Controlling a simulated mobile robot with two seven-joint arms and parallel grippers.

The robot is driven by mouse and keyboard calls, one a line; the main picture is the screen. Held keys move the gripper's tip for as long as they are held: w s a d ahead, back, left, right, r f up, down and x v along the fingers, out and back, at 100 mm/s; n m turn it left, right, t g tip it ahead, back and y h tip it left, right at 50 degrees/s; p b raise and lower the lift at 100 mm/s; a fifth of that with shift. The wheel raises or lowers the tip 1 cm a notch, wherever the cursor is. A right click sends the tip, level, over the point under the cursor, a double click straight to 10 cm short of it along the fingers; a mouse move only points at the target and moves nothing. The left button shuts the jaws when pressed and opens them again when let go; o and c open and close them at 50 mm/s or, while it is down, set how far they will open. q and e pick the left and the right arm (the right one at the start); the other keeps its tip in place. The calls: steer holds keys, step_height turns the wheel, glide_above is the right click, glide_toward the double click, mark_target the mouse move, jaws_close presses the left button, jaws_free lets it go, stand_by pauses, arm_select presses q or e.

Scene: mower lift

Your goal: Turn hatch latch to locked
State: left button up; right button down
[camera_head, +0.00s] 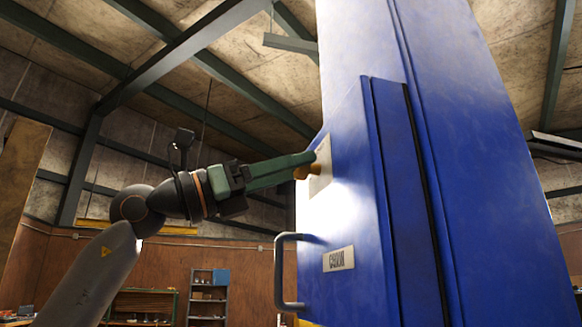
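The hatch latch (316,170) is a small orange-yellow knob or handle on a pale plate (322,165), on the tall blue hatch (350,210). My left gripper (308,161) comes in from the left with its long green fingers at the latch. The fingertips overlap the latch's upper part, and a piece of the orange shows just below them. The fingers overlap in this side view, so I cannot tell whether they are shut on the latch or just beside it. The latch's exact angle is partly hidden. My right gripper is not in view.
A grey bar handle (280,272) sticks out from the hatch below the latch. A white label (339,259) is beside it. A shelf unit (207,297) and a wooden wall stand far behind. The space left of the hatch around my arm looks clear.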

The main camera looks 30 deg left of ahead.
arm_select(q)
jaws_close()
stand_by(0.3)
steer(key=m+g+p, duration=0.1)
steer(key=m+g, duration=0.2)
steer(key=m, duration=0.4)
steer(key=m+g+h+p, duration=0.1)
steer(key=m+g+p, duration=0.1)
steer(key=m, duration=0.6)
steer(key=m+g+p, duration=0.1)
steer(key=m+g, duration=0.3)
steer(key=m, duration=0.3)
steer(key=shift+a+r+p, duration=0.1)
steer(key=shift+p, duration=0.3)
steer(key=shift+w+m, duration=0.1)
steer(key=shift+m, duration=0.3)
